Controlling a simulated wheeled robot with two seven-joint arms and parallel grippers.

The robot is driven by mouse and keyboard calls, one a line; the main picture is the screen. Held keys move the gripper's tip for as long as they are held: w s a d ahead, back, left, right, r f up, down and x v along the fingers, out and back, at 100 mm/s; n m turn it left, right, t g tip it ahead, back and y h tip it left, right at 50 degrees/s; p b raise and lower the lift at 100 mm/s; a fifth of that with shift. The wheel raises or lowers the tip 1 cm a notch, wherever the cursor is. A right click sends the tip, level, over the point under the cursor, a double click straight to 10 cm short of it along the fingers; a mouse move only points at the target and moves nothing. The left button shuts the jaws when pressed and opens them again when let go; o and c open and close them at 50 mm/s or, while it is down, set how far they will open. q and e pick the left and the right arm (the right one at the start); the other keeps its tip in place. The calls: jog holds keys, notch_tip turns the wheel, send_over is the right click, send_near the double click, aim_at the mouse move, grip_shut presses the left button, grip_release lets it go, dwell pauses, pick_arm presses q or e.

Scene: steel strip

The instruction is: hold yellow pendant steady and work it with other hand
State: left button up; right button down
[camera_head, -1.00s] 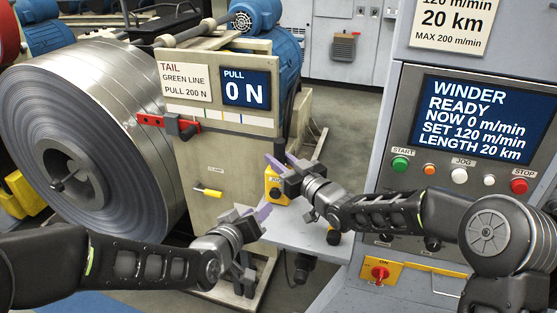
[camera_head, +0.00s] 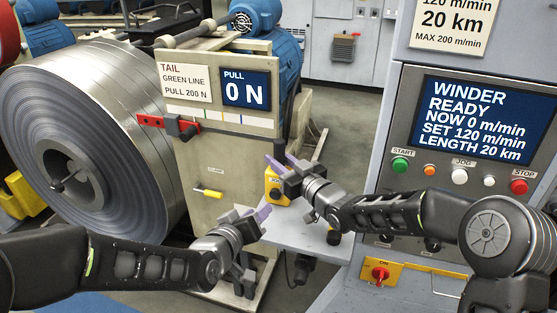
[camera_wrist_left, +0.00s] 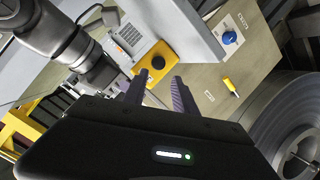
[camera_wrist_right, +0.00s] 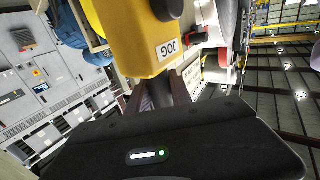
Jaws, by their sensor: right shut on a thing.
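The yellow pendant (camera_head: 272,190) is a small box with a black round button and a JOG label. It hangs near the grey shelf in the head view. My right gripper (camera_head: 281,164) is shut at it; in the right wrist view a dark stem of the pendant (camera_wrist_right: 140,35) lies between the fingers (camera_wrist_right: 158,95). My left gripper (camera_head: 257,215) is open and empty, below and left of the pendant. In the left wrist view the pendant (camera_wrist_left: 156,62) with its button lies just beyond the two apart fingertips (camera_wrist_left: 158,85).
A large steel coil (camera_head: 95,135) stands at the left. The beige stand (camera_head: 225,160) has a PULL display reading 0 N and a yellow-handled tool (camera_head: 208,192). The winder panel (camera_head: 470,120) reads READY, 0 m/min. The grey shelf (camera_head: 305,236) lies below the grippers.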

pick_arm(q)
grip_shut()
dwell(1.5)
